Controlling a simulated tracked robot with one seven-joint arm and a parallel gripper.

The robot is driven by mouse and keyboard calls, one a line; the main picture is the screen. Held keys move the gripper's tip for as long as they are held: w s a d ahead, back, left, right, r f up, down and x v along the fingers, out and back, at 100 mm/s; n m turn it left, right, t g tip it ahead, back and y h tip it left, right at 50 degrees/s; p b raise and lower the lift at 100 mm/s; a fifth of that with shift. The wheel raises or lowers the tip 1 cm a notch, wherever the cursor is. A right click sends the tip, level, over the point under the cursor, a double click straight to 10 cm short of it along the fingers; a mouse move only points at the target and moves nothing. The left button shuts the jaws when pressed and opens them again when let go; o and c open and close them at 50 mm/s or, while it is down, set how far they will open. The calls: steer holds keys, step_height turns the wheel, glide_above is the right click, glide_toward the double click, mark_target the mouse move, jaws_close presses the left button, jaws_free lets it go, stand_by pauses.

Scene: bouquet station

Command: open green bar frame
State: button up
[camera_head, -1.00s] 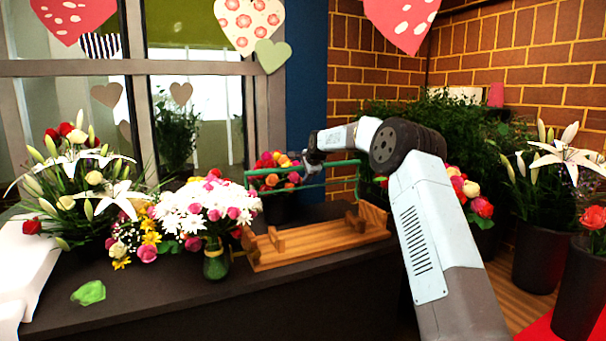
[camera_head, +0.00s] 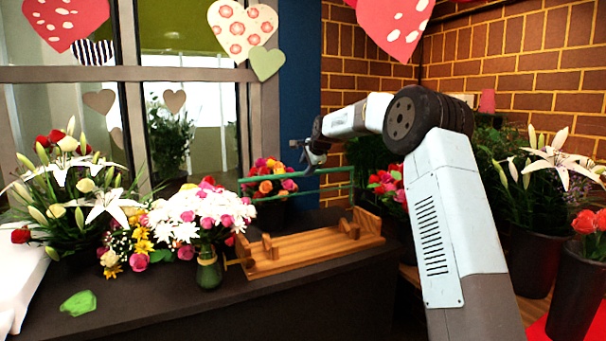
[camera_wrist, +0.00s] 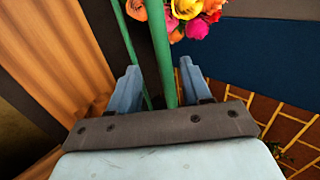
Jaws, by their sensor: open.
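The green bar frame (camera_head: 335,171) stands raised above the far side of its wooden base (camera_head: 315,246), with a second bar below the top one. My gripper (camera_head: 313,157) is at the top bar, near its middle, in the head view. In the wrist view my gripper (camera_wrist: 160,82) is open, its two blue-grey fingers apart. A green bar (camera_wrist: 160,45) runs between them with gaps at the sides. Whether a finger touches the bar I cannot tell.
A vase of white and pink flowers (camera_head: 206,222) stands close to the base's left end. An orange and pink bouquet (camera_head: 270,182) is behind the frame. A green scrap (camera_head: 78,303) lies on the dark table (camera_head: 160,310). The table front is mostly clear.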

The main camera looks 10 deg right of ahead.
steer(key=shift+v, duration=1.8)
steer(key=shift+s, duration=0.15)
steer(key=s+d+r+n+g+h, duration=0.1)
steer(key=s+r+n, duration=0.15)
steer(key=s, duration=0.75)
steer(key=s+d+r+n+h, duration=0.1)
steer(key=s+n, duration=0.2)
steer(key=s, duration=0.8)
steer(key=s+d+r+n+g+h, duration=0.1)
steer(key=s+r+n, duration=0.1)
steer(key=s, duration=0.8)
steer(key=s+d+f+n, duration=0.1)
steer(key=s+f+n, duration=0.1)
steer(key=s, duration=0.8)
steer(key=s+d+f+n, duration=0.2)
steer(key=s+f, duration=0.3)
steer(key=s, duration=0.5)
steer(key=s+d+f+n+g, duration=0.1)
steer(key=s+d+f+n, duration=0.1)
steer(key=s, duration=0.9)
steer(key=shift+d+f+n, duration=0.25)
steer(key=shift+f+n, duration=0.1)
steer(key=shift+f, duration=0.55)
